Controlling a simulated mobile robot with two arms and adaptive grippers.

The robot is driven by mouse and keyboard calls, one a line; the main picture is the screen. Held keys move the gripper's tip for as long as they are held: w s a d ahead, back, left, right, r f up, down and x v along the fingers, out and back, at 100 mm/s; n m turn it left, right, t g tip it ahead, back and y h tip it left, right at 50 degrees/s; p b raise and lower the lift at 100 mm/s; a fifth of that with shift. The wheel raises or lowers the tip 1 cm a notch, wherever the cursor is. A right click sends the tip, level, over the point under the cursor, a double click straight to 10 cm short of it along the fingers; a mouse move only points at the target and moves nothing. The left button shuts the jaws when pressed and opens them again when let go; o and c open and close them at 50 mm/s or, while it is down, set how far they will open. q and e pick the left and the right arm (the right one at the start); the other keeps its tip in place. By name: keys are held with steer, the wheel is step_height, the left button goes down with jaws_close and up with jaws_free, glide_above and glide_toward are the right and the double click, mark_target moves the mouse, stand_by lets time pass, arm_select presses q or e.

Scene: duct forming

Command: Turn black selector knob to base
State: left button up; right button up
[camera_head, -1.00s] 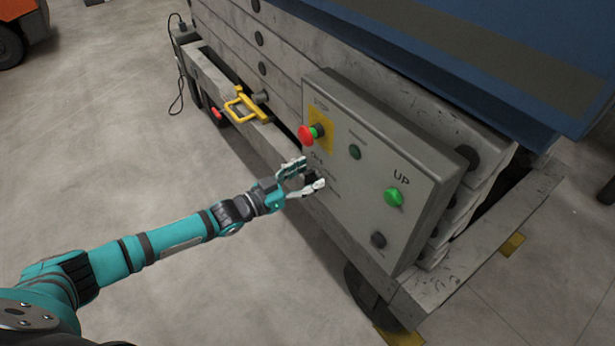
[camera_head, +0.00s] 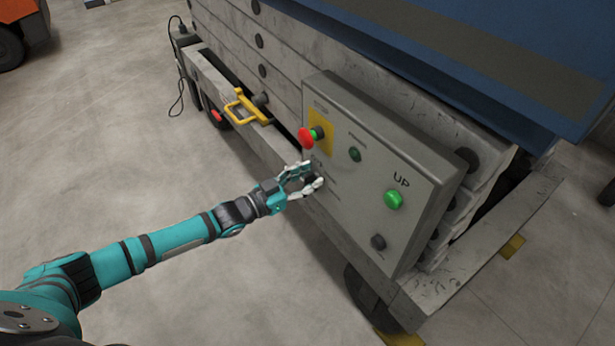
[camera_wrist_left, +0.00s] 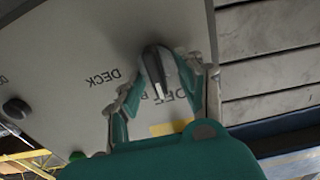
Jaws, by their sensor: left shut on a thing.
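The black selector knob (camera_wrist_left: 153,66) sits on the grey control panel (camera_head: 350,205), left of the green UP button and below the red stop button. In the left wrist view its pale-edged handle is slightly tilted, with the DECK label to its left and an OFF label below it, partly hidden. My left gripper (camera_head: 309,179) is at the panel face with its fingers on either side of the knob, shut on it. The fingers hide most of the knob in the head view. My right gripper is not in view.
The red stop button (camera_head: 306,137) on its yellow plate is just above my left gripper. The green UP button (camera_head: 393,200) and a black button (camera_head: 378,241) are to the right. A yellow handle (camera_head: 243,104) sticks out at the left. The floor left of the lift is clear.

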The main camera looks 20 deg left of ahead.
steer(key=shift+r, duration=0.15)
arm_select(q)
steer(key=m, duration=0.2)
steer(key=m+p, duration=0.1)
steer(key=m, duration=0.1)
steer(key=shift+s+d+p, duration=0.2)
steer(key=shift+p, duration=0.1)
steer(key=shift+f+m, duration=0.1)
steer(key=shift+m, duration=0.3)
steer(key=shift+d+m, duration=0.15)
steer(key=shift+m, duration=0.65)
steer(key=shift+s+f+m+p, duration=0.15)
steer(key=shift+m+p, duration=0.15)
steer(key=shift+m, duration=0.7)
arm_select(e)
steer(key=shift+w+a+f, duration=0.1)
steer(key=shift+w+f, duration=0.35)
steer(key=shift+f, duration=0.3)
arm_select(q)
steer(key=o, duration=1.1)
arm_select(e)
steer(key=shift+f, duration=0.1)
